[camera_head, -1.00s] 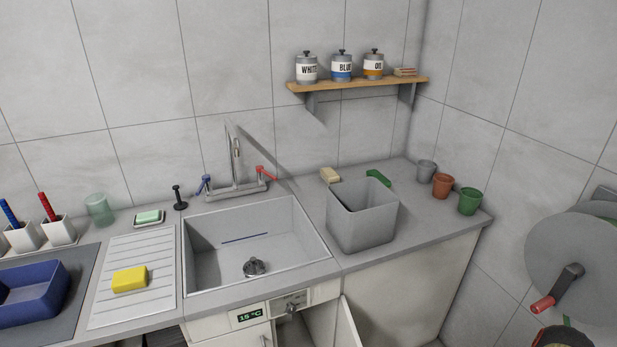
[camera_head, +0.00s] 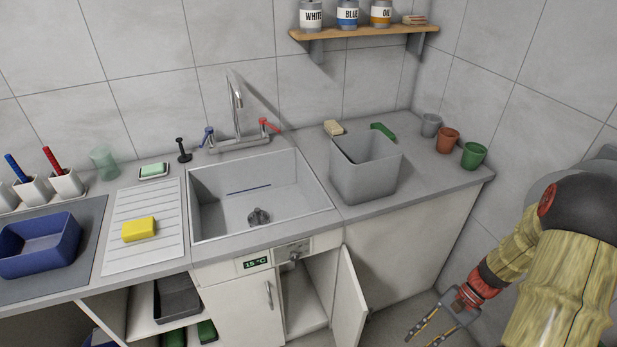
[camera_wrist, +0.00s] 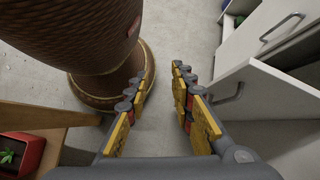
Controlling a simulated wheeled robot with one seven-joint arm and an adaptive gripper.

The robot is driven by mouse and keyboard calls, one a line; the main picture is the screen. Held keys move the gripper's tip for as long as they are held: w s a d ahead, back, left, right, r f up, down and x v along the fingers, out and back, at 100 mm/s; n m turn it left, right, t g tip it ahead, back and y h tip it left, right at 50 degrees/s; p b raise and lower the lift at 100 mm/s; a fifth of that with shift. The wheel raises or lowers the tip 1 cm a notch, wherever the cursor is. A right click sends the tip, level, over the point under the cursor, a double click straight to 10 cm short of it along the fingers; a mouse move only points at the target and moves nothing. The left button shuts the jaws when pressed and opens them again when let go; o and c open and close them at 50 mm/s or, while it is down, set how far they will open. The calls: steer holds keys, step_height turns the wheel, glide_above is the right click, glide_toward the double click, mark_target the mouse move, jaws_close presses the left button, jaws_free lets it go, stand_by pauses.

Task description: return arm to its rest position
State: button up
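My arm is at the right of the head view, bent with its end pointing down. My gripper (camera_head: 432,325) hangs low at the lower right, in front of the cabinet and well below the counter top. In the wrist view my gripper (camera_wrist: 162,76) has its two fingers apart, with only bare grey floor between them. It holds nothing. A grey disc-shaped reel (camera_head: 545,185) at the right wall is mostly hidden behind my arm.
The cabinet door (camera_head: 349,300) under the sink (camera_head: 262,195) stands open towards my gripper's side. A grey bin (camera_head: 365,168) and several pots stand on the counter.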

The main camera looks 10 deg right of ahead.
steer(key=s+a+r+n+t+h, duration=0.1)
steer(key=a+r+n, duration=0.3)
steer(key=r, duration=0.7)
steer(key=s+a+r+n+t+h+p, duration=0.1)
steer(key=a+r+n+t+h, duration=0.3)
steer(key=r, duration=0.7)
steer(key=s+a+r+n+t+h+p, duration=0.1)
steer(key=a+r+n+t+h, duration=0.2)
steer(key=a+r, duration=0.4)
step_height(320, 180, up, 5)
steer(key=shift+s+f+n, duration=0.15)
steer(key=shift+n, duration=0.25)
